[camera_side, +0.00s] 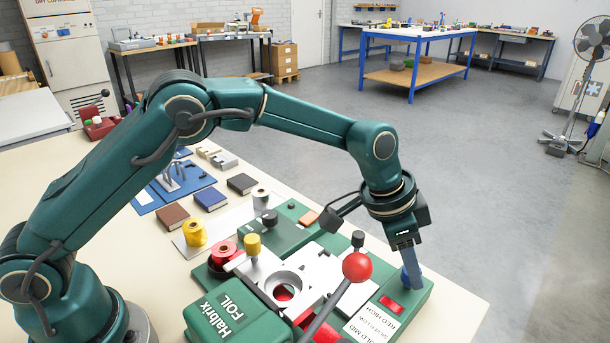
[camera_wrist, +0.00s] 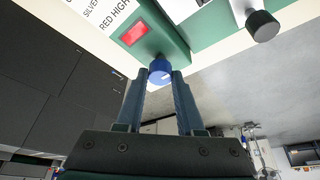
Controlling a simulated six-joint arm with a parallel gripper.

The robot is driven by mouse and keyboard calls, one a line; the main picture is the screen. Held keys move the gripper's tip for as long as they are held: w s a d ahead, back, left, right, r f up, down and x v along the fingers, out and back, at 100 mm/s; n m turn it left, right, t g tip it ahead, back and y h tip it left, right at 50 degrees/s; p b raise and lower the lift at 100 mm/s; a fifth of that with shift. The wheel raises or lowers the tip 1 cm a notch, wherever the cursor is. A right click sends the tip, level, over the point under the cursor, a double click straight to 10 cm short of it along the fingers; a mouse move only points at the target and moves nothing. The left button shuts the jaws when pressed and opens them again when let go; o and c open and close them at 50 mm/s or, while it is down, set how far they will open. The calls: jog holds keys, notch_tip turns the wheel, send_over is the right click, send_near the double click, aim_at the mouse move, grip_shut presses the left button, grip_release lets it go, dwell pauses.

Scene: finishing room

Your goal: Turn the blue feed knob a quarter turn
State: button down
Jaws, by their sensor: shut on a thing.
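The blue feed knob (camera_wrist: 160,70) sits on the green foil machine (camera_side: 420,300), beside a small red display (camera_side: 391,306). In the wrist view the knob is between my two fingertips, and the display (camera_wrist: 133,33) is just beyond it to the left. My gripper (camera_wrist: 160,74) is shut on the knob. In the side view my gripper (camera_side: 411,284) points down at the machine's right end, and its fingers hide most of the knob. A white mark shows on the knob's face in the wrist view. A printed label (camera_side: 371,322) reads RED HIGH among its lines.
A lever with a red ball (camera_side: 357,266) rises left of my gripper. A black knob (camera_side: 358,239) stands behind it. Foil rolls, including a yellow one (camera_side: 194,233), and small books (camera_side: 210,199) lie farther left. The bench is bare at the machine's right.

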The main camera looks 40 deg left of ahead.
jog(key=c, duration=0.5)
grip_release()
jog(key=shift+v, duration=2.55)
